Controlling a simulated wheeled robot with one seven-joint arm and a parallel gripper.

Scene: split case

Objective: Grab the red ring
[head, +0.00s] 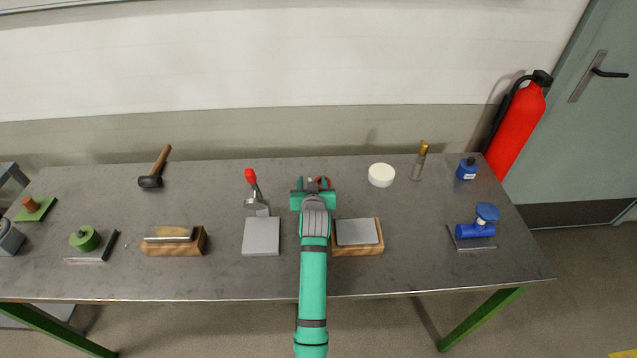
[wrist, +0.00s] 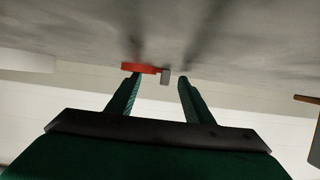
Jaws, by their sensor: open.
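The red ring (wrist: 140,68) shows edge-on in the wrist view, close to the tabletop. It lies just beyond the tip of the left finger. A small grey block (wrist: 165,77) is beside it, in line with the space between the fingers. My gripper (wrist: 159,80) is open, with nothing clearly between its fingers. In the head view my gripper (head: 313,184) is over the middle back of the table, and only a bit of the red ring (head: 325,181) shows past it. Whether a finger touches the ring I cannot tell.
On the table (head: 350,280), a red-handled clamp (head: 251,184) and a grey plate (head: 261,237) are left of my arm. A wooden block with a grey top (head: 357,236) is close on its right. A white round piece (head: 381,175) stands at back right.

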